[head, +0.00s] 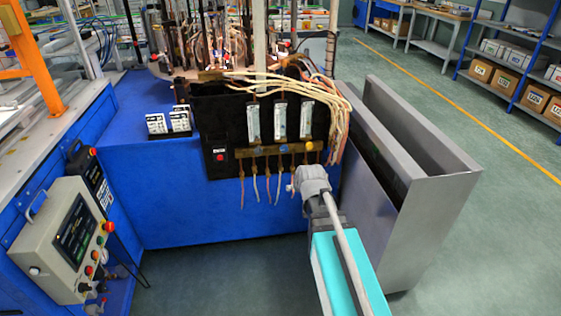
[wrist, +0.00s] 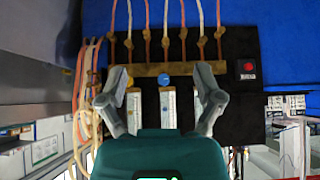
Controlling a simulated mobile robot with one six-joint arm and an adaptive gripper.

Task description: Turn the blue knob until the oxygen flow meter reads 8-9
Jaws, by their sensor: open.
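The blue knob (wrist: 164,80) sits on a brass-coloured bar (wrist: 180,69) on the black panel in the wrist view, which shows the panel upside down. My gripper (wrist: 162,83) is open and empty, its fingers spread on either side of the knob and apart from it. In the head view my gripper (head: 305,182) is in front of the panel's lower right. Flow meters (head: 279,120) stand in a row on the panel; one lines up with the blue knob in the wrist view (wrist: 168,107). Their readings are too small to tell.
A yellow knob (head: 310,146) is beside the blue one, and a red button (head: 220,155) is at the panel's left. Pale hoses (head: 338,115) hang at its right, copper-coloured tubes (head: 268,180) below. A grey metal casing (head: 405,150) stands close to my arm's right.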

